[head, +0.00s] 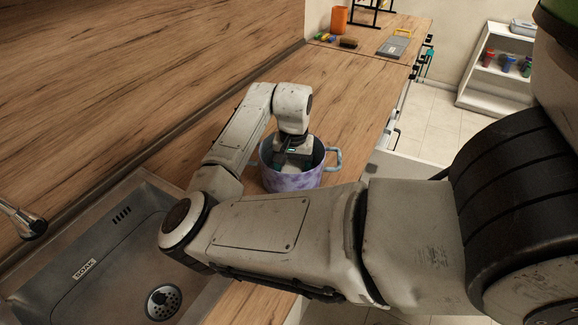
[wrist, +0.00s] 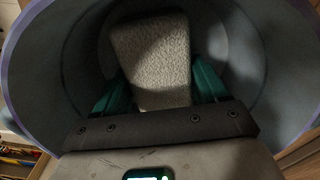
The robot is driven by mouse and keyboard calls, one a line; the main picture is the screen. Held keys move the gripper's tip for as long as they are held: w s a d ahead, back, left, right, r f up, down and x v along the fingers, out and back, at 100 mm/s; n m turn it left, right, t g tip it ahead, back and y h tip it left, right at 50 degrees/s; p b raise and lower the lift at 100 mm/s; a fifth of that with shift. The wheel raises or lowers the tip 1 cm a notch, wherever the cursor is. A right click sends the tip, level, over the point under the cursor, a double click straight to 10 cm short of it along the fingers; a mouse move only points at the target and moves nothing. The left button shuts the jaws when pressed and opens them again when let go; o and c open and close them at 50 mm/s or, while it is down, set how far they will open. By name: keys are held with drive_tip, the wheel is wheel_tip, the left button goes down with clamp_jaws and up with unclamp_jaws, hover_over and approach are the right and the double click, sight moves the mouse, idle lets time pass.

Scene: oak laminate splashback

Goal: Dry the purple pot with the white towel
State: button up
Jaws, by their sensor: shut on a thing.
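The purple pot (head: 292,181) stands upright on the wooden counter, with a blue-grey handle at its right. My gripper (head: 296,155) reaches down into the pot from above. In the wrist view the pot's grey inner wall (wrist: 62,62) surrounds my gripper (wrist: 155,82). Its teal fingers are shut on the white towel (wrist: 150,45), a folded, textured block that sits between them inside the pot. The towel is close to the pot's inside; I cannot tell whether it touches the wall or bottom.
A metal sink (head: 100,245) marked SOAK lies at the left, with a tap (head: 28,222) beside it. An orange cup (head: 339,19), a brush (head: 348,43) and a grey board (head: 393,46) stand far along the counter. A white shelf (head: 497,85) holds several cups. Counter beyond the pot is clear.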

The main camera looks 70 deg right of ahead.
drive_tip(key=shift+s+r, duration=0.1)
drive_tip(key=shift+s, duration=0.5)
drive_tip(key=shift+w, duration=0.15)
drive_tip(key=shift+w, duration=1.15)
drive_tip(key=shift+s, duration=0.15)
drive_tip(key=shift+s+d+p, duration=0.1)
drive_tip(key=shift+s+p, duration=0.65)
drive_tip(key=shift+s, duration=0.4)
drive_tip(key=shift+w, duration=0.15)
